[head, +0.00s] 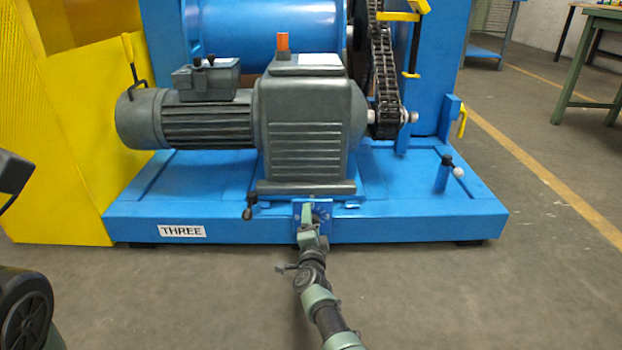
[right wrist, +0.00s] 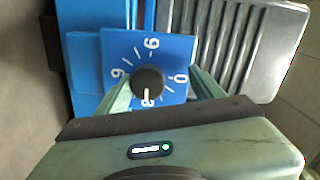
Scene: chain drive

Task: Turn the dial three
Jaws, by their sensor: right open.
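The dial has a dark round knob (right wrist: 148,80) on a blue plate (right wrist: 172,50) with white numerals and tick marks around it. A white line on the knob points down in the right wrist view, toward a numeral I cannot read surely. In the head view the dial's plate (head: 326,208) sits on the front of the blue base, below the motor. My right gripper (head: 312,220) is at the plate; in the right wrist view its open fingers (right wrist: 160,88) stand on both sides of the knob. Contact is unclear. A white label (head: 182,231) on the base reads THREE. My left gripper is not in view.
A grey motor and gearbox (head: 310,125) stand on the blue base (head: 420,215). A chain (head: 384,75) runs at the right. A lever with a white ball (head: 458,172) and a dark-knobbed lever (head: 248,212) stick out. Yellow panels stand left. The floor in front is clear.

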